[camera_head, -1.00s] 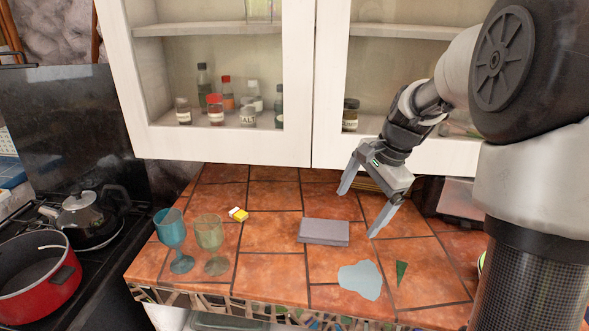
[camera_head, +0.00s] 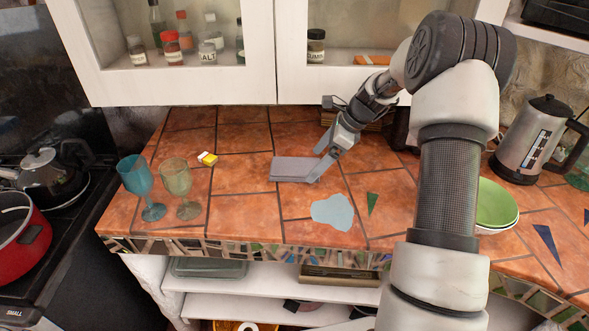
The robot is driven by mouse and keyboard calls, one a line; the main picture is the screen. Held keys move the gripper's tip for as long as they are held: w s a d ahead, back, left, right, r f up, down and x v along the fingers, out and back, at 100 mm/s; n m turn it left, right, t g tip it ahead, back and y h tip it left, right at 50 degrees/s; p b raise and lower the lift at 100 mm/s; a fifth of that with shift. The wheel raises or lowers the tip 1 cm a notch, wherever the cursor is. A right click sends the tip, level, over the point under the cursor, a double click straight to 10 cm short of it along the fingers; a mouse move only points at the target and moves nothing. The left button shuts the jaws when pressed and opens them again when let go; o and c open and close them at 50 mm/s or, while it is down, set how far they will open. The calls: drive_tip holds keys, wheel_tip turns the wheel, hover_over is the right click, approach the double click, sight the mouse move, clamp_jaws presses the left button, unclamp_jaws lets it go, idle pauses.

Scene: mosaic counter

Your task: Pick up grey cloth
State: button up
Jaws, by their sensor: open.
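The grey cloth (camera_head: 292,170) is a folded rectangle lying flat on the tiled counter (camera_head: 240,209), near its middle. My gripper (camera_head: 315,168) is open and empty, with its fingers pointing down and left at the right end of the cloth. One fingertip overlaps the cloth's right edge in the picture. I cannot tell whether it touches the cloth.
Green bowls (camera_head: 495,204) and a kettle (camera_head: 537,138) stand at the right. Cabinets (camera_head: 178,88) hang above the back.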

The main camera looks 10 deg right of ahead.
sight(296, 166)
drive_tip(key=shift+w+a, duration=0.3)
drive_tip(key=shift+a, duration=0.45)
drive_tip(key=shift+w+a, duration=0.25)
drive_tip(key=shift+a, duration=0.35)
drive_tip(key=shift+w+a, duration=0.2)
drive_tip(key=shift+a, duration=0.4)
drive_tip(key=shift+x, duration=1.55)
drive_tip(key=c, duration=1.1)
drive_tip(key=shift+c, duration=0.2)
drive_tip(key=shift+r, duration=0.15)
